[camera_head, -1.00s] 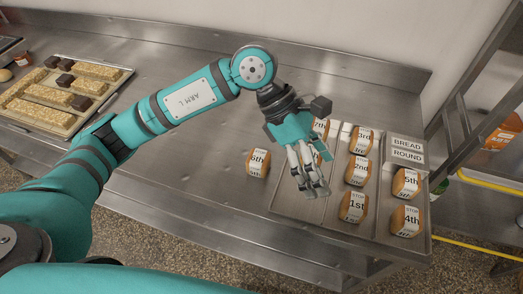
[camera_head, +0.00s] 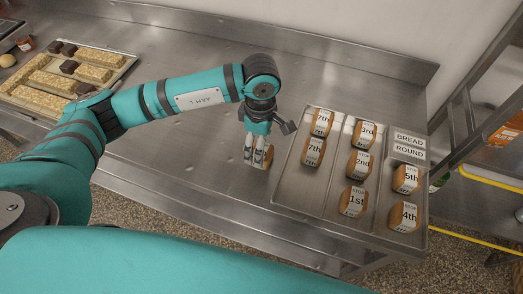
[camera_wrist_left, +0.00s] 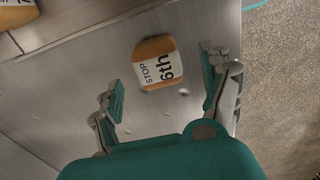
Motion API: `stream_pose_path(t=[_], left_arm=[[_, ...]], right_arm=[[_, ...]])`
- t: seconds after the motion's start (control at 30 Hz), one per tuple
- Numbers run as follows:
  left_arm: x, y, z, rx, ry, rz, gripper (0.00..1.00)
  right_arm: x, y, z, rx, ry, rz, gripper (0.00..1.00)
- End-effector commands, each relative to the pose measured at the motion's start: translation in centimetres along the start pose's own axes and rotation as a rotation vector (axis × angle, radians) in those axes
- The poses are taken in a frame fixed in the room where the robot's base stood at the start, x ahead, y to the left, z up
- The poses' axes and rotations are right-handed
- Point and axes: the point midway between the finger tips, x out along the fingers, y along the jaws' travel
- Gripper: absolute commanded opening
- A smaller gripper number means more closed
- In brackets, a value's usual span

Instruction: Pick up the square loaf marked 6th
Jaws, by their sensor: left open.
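The square loaf marked 6th (camera_wrist_left: 155,63) lies on the bare metal counter in the left wrist view, with its label facing up. It sits between and just beyond the spread fingers of my left gripper (camera_wrist_left: 165,85), which is open and empty. In the head view my left gripper (camera_head: 258,155) hangs over the loaf and hides most of it. Only a brown edge of the 6th loaf (camera_head: 268,160) shows beside the fingers. My right gripper is not in view.
A metal tray (camera_head: 330,190) just right of the gripper holds several labelled loaves and a BREAD ROUND sign (camera_head: 409,145). Another tray (camera_head: 125,70) with oat-coloured bars and dark blocks lies at the left. The counter (camera_head: 190,170) between them is clear.

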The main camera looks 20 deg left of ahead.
Motion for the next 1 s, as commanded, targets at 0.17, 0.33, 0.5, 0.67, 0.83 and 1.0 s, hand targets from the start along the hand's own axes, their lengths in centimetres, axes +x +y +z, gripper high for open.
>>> stream_pose_path(t=[0.17,0.33,0.5,0.67,0.83,1.0], left_arm=[[1.0,0.0,0.0,0.001,-0.001,-0.001,0.81],[3.1,0.0,-0.2,0.0,0.0,-0.005,0.81],[5.5,0.2,-0.2,0.001,-0.001,-0.001,0.81],[6.1,0.2,-0.2,0.001,-0.002,0.001,0.81],[6.1,0.2,-0.2,0.001,-0.002,0.001,0.77],[6.0,0.2,-0.2,0.001,-0.002,0.001,0.55]], right_arm=[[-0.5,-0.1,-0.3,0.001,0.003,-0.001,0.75],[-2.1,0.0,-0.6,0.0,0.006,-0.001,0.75],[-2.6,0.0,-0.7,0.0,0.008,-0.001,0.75],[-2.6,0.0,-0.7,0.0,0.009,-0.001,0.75],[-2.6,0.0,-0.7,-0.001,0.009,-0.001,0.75],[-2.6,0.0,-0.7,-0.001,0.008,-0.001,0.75]])
